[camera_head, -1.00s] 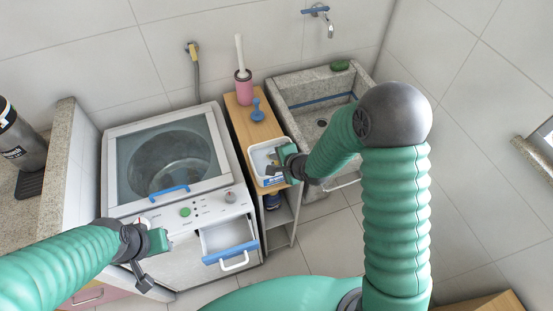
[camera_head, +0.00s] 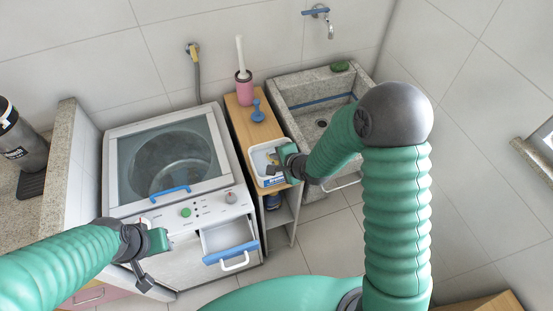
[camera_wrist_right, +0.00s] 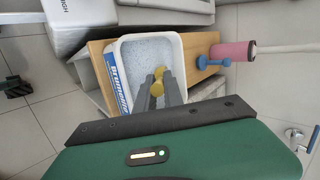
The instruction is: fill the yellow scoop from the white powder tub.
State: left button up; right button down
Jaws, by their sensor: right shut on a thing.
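The white powder tub (camera_head: 258,158) stands on the narrow wooden shelf unit; its pale, speckled powder (camera_wrist_right: 143,54) shows in the right wrist view. My right gripper (camera_head: 274,166) is over the tub. In the wrist view its two grey fingers (camera_wrist_right: 159,92) reach over the tub and are shut on the yellow scoop (camera_wrist_right: 157,78). Only small yellow parts of the scoop show; its bowl is hard to make out, and I cannot tell how much powder it holds. My left gripper (camera_head: 145,268) hangs in front of the washing machine, away from the tub; its fingers are unclear.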

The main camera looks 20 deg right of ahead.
jog(key=shift+r+p, duration=3.6)
jog(key=shift+r, duration=0.4)
jog(key=shift+f+b, duration=0.15)
jog(key=shift+b, duration=0.15)
jog(key=shift+t+b, duration=0.4)
jog(key=shift+b, duration=0.3)
jog(key=r+t+b, duration=0.1)
jog(key=t+b, duration=0.1)
jog(key=b, duration=0.2)
jog(key=shift+r+n, duration=0.3)
jog(key=shift+r+t+b, duration=0.25)
jog(key=shift+t+b, duration=0.05)
